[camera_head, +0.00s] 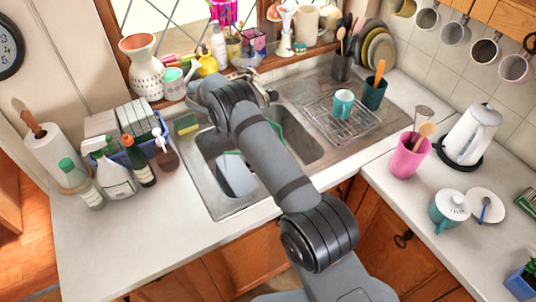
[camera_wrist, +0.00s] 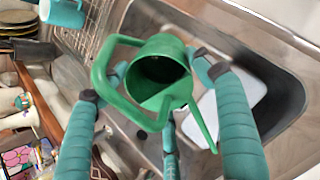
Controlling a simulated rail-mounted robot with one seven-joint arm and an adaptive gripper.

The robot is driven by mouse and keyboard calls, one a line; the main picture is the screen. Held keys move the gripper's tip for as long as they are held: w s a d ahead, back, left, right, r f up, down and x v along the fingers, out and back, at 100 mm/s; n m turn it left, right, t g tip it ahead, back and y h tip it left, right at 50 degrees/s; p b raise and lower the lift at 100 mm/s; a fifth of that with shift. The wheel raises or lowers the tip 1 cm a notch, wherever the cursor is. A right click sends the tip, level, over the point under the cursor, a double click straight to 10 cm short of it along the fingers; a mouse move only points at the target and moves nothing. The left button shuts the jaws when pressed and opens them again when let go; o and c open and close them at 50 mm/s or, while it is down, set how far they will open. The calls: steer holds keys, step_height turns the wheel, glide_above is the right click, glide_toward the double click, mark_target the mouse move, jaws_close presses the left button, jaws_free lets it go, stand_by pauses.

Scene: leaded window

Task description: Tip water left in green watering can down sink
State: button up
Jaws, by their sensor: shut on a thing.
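The green watering can (camera_wrist: 165,85) is in my gripper (camera_wrist: 148,80), its open top facing the wrist camera. Its handle loops to the left and its thin spout (camera_wrist: 203,125) points towards the lower right. The teal fingers close around the can's body from both sides. The interior is dark, and I cannot tell how much water is in it. In the head view my arm hides most of the can; only thin green edges show over the steel sink (camera_head: 213,190). The sink also fills much of the wrist view (camera_wrist: 270,85).
A white flat object (camera_head: 238,178) sits in the left basin. A wire rack (camera_head: 340,122) with a teal mug (camera_head: 343,102) stands on the drainer at right. Bottles (camera_head: 118,178) and a blue crate (camera_head: 160,150) crowd the left counter. The front left counter (camera_head: 130,235) is clear.

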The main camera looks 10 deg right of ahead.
steer(key=shift+a+r+h+b, duration=0.2)
steer(key=shift+a+r+h, duration=0.1)
steer(key=shift+r+h, duration=0.15)
steer(key=shift+a+r+h+b, duration=0.15)
steer(key=shift+a+r+h, duration=0.15)
steer(key=shift+r, duration=0.2)
stand_by(7.0)
